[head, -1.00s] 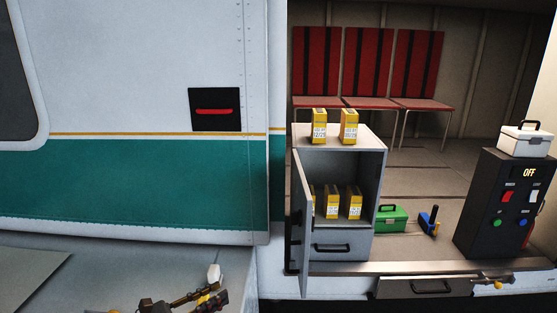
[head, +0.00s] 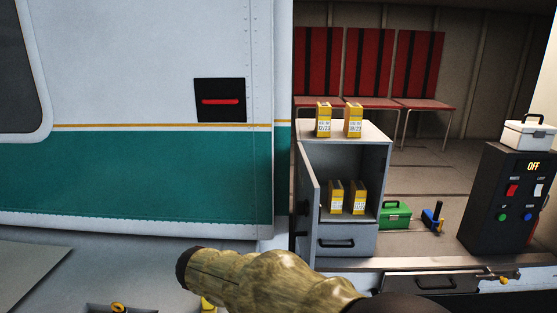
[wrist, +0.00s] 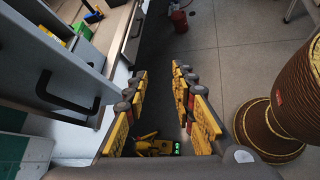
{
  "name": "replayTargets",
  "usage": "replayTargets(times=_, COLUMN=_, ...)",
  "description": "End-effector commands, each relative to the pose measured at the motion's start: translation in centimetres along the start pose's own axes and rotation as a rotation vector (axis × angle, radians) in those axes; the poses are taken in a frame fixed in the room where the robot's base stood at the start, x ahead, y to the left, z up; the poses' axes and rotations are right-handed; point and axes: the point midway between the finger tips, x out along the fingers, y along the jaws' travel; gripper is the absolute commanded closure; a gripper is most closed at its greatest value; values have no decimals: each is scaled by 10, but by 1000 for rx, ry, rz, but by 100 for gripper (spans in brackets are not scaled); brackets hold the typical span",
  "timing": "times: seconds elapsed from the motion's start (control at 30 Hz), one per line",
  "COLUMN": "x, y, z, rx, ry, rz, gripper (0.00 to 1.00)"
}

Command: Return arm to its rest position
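My arm (head: 270,280) crosses the bottom of the head view, in front of the vehicle's side and the cabinet's lower left. My gripper (wrist: 160,85) shows in the wrist view with its yellow and dark fingers spread apart. Nothing is held between the fingers; dark floor shows through the gap. The gripper as a whole is not clearly seen in the head view.
An open cabinet (head: 374,140) holds yellow boxes on its top and shelf. Its door (head: 308,200) stands open to the left. A green case (head: 396,214) and a dark control box (head: 508,205) stand right of it. A fire extinguisher (wrist: 180,20) stands on the floor.

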Motion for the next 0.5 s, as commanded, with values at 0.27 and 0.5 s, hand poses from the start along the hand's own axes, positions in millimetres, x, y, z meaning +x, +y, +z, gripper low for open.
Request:
replayTargets(times=0.27, x=64, y=-86, z=59, rx=452, ry=292, rz=-251, gripper=74)
replayTargets(times=0.5, x=84, y=-161, z=76, rx=893, ry=513, rz=-430, gripper=74)
